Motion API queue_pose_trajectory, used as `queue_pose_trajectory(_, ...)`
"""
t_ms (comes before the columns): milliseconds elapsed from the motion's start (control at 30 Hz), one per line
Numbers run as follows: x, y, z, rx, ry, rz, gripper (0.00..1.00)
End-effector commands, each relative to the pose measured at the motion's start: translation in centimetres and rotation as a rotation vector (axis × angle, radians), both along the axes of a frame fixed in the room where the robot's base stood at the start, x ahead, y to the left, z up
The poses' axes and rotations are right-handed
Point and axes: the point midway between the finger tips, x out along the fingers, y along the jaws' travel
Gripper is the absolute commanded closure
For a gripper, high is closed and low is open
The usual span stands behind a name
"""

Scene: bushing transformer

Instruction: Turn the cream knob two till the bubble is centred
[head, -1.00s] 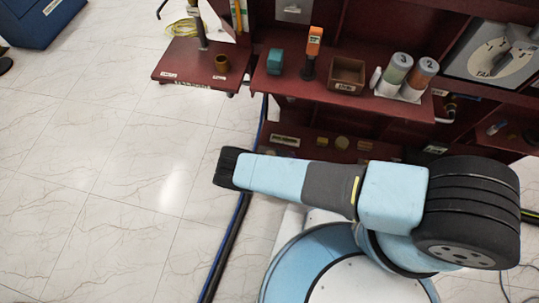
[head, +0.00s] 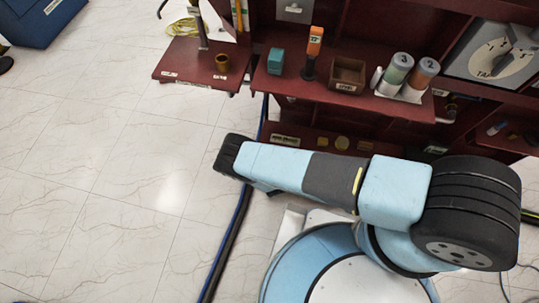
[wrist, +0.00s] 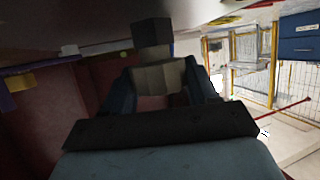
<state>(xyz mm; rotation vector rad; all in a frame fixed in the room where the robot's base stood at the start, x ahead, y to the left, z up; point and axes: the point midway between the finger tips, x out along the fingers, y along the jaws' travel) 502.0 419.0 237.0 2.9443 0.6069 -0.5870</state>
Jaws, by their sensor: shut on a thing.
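In the wrist view my gripper (wrist: 158,85) points ahead with its two dark blue fingers on either side of a cream, blocky piece (wrist: 157,77), which looks like a cream knob. The fingers appear closed on it. A dark block (wrist: 152,32) stands just beyond the piece, under a grey overhanging surface. No number on the knob can be read. No bubble shows clearly in any view. In the head view my gripper is hidden.
The dark red bench (head: 345,98) holds a teal block (head: 275,61), an orange-topped tool (head: 314,46), an open box (head: 347,75) and numbered cylinders (head: 396,72). A dial panel (head: 497,55) is at right. Cables (head: 232,235) cross the floor. Tiled floor (head: 90,150) at left is clear.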

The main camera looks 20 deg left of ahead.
Motion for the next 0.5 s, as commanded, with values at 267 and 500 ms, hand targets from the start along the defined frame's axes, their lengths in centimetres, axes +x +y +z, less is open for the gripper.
queue_pose_trajectory(267,0.0,0.34,0.09,0.008,0.002,-0.246,0.72)
queue_pose_trajectory(500,-0.03,0.34,0.04,0.006,0.004,-0.471,0.72)
